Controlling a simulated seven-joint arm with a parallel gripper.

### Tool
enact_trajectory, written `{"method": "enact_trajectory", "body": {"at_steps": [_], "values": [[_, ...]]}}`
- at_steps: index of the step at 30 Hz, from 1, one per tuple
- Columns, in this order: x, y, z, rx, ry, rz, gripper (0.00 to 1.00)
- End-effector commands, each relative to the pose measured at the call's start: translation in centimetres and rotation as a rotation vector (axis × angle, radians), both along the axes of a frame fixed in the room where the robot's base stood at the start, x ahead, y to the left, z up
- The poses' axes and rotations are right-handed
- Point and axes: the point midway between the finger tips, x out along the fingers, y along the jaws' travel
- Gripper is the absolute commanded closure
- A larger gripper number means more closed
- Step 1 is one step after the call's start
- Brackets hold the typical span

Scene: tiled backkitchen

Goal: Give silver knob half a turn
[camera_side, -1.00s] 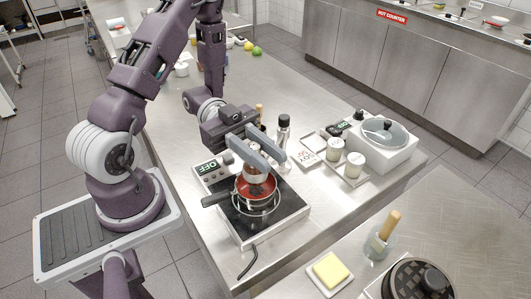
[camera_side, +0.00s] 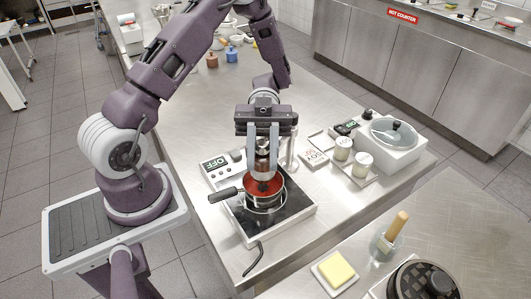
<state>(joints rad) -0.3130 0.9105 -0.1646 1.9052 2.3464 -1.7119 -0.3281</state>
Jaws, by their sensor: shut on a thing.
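My gripper (camera_side: 263,174) points down over the cooking plate, shut on a small round silver and copper-coloured piece (camera_side: 263,162). The fingers stand on its left and right and hide part of it. The piece is directly above a red saucepan (camera_side: 266,187) with a black handle; I cannot tell whether they touch. The saucepan stands on the black hob (camera_side: 294,209). A greyish knob (camera_side: 237,155) is on the hob's panel beside an OFF display (camera_side: 215,163), apart from my gripper. I cannot tell for certain which of the two pieces is the silver knob.
A slim bottle stands just behind my gripper, mostly hidden. A yellow block (camera_side: 336,270) lies in front.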

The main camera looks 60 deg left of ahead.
Motion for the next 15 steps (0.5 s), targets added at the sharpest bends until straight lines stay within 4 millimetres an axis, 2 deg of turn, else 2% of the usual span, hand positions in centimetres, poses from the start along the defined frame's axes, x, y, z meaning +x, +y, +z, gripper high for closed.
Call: {"method": "enact_trajectory", "body": {"at_steps": [15], "values": [[-0.27,0.17,0.06,-0.002,0.0,-0.108,1.0]]}}
